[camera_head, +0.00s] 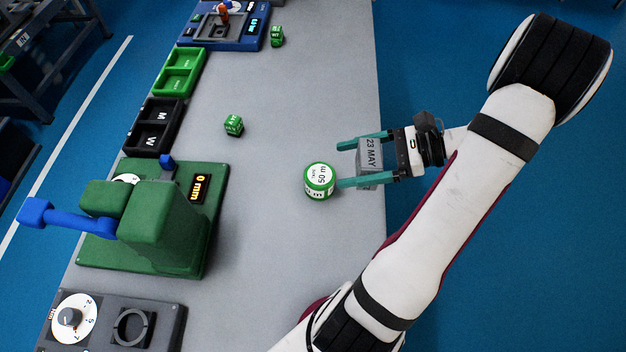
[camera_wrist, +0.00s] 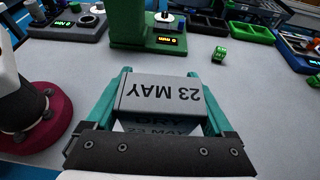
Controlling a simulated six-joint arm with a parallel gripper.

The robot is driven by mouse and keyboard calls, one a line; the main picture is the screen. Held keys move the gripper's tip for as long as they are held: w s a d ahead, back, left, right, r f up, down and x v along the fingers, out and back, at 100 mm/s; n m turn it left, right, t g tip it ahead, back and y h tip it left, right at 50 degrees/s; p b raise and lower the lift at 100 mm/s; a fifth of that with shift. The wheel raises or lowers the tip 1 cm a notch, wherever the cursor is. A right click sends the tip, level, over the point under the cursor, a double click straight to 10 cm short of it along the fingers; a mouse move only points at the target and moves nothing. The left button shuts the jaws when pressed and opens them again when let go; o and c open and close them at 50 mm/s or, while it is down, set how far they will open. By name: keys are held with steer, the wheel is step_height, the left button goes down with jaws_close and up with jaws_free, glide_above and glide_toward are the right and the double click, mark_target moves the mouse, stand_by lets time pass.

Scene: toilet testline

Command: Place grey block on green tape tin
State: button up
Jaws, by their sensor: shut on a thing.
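The grey block (camera_head: 369,158) is marked "23 MAY". My gripper (camera_head: 361,162) has teal fingers and is shut on it, near the right edge of the table. The block also shows between the fingers in the wrist view (camera_wrist: 160,95), with its lettering upside down. The green tape tin (camera_head: 319,181) has a white label reading "50 m" and sits on the table just left of the gripper. One fingertip overlaps the tin in the head view; I cannot tell whether they touch. The tin is not visible in the wrist view.
A green machine (camera_head: 150,220) with a blue handle stands on the left. A grey dial panel (camera_head: 110,322) is in front of it. Black (camera_head: 153,127) and green trays (camera_head: 180,72) line the left edge. A small green cube (camera_head: 234,125) lies mid-table; another (camera_head: 277,36) lies farther back.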

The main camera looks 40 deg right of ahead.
mark_target(359, 148)
steer(key=shift+d+r, duration=0.8)
steer(key=shift+d, duration=0.3)
steer(key=shift+w+d+r, duration=0.1)
steer(key=shift+w+d, duration=0.05)
steer(key=shift+w, duration=0.1)
steer(key=shift+h, duration=0.3)
steer(key=w+a+f, duration=0.1)
steer(key=w+f, duration=0.1)
steer(key=w, duration=0.1)
steer(key=w+a+f, duration=0.2)
steer(key=w, duration=0.1)
steer(key=w+a+f, duration=0.2)
steer(key=w, duration=0.1)
steer(key=shift+f, duration=0.1)
steer(key=f, duration=0.4)
steer(key=shift+w+f, duration=0.15)
steer(key=shift+w, duration=0.1)
steer(key=shift+f, duration=0.1)
steer(key=o, duration=1.3)
